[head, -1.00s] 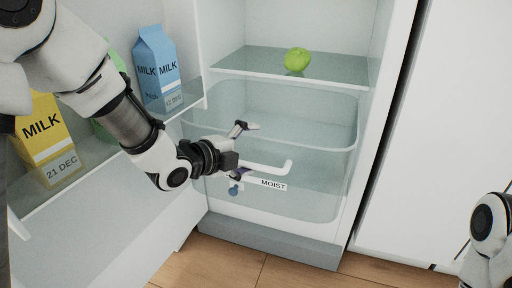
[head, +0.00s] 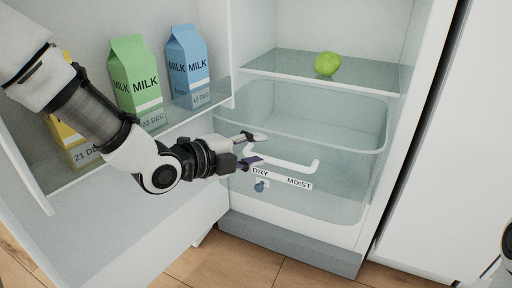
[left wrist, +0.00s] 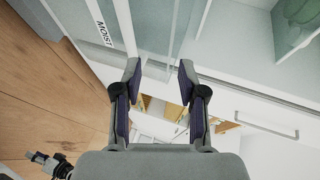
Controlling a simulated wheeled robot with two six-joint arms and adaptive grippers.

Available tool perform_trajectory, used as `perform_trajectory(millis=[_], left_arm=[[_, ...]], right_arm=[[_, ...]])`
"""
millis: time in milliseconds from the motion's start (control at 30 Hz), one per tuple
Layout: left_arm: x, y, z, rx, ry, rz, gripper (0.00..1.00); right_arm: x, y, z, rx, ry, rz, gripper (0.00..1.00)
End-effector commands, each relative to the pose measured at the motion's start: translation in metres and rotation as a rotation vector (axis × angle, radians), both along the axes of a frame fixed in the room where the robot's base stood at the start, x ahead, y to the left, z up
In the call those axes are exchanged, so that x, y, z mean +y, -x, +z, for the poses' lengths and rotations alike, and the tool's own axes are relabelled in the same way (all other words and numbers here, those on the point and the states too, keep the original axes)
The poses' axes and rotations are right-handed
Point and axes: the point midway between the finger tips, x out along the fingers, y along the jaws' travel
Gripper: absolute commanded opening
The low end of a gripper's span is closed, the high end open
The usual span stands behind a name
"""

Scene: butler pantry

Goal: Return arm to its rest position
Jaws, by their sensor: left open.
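My left gripper (head: 262,148) reaches in from the left in front of the clear fridge drawer (head: 330,195). Its fingers are apart with nothing between them, close to the left end of the white drawer handle (head: 290,164); whether they touch it cannot be told. In the left wrist view the same gripper (left wrist: 160,68) is open and empty. Only a sliver of my right arm (head: 508,240) shows at the right edge of the head view. In the left wrist view, what looks like my right gripper (left wrist: 48,163) shows small at the bottom left; its jaws are unclear.
The open fridge door on the left holds green (head: 133,80), blue (head: 187,65) and yellow (head: 70,145) milk cartons; my left arm partly covers the yellow one. A green round vegetable (head: 327,64) sits on the glass shelf (head: 300,68). Wooden floor (head: 250,265) lies below.

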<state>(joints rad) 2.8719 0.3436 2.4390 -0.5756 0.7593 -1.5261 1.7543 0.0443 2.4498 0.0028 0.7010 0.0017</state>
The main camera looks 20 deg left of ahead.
Motion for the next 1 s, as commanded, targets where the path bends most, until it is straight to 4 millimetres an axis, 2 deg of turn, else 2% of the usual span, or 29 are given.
perform_trajectory(millis=[467,567,667,767,800,867,900,1000], left_arm=[[0.0,0.0,-0.001,0.0,-0.001,0.0,0.41],[0.0,-0.001,-0.013,0.058,0.03,0.021,0.41],[0.003,0.0,-0.051,0.225,0.127,0.102,0.41],[0.008,0.017,-0.122,0.521,0.297,0.291,0.41],[0.011,0.031,-0.155,0.653,0.371,0.401,0.41],[0.015,0.057,-0.2,0.824,0.469,0.572,0.41],[0.018,0.077,-0.226,0.917,0.522,0.686,0.41],[0.024,0.127,-0.275,1.088,0.62,0.953,0.41]], right_arm=[[0.0,0.0,-0.001,-0.001,0.0,-0.001,0.4],[0.0,0.0,0.004,-0.001,0.0,-0.001,0.4],[0.0,0.0,0.016,0.0,0.0,-0.001,0.4],[0.0,0.0,0.036,0.001,0.0,0.001,0.4],[0.0,0.0,0.045,0.001,0.0,0.002,0.4],[0.0,0.001,0.055,0.002,0.0,0.003,0.4],[0.0,0.001,0.061,0.002,0.0,0.004,0.4],[0.001,0.001,0.073,0.004,-0.001,0.005,0.4]])
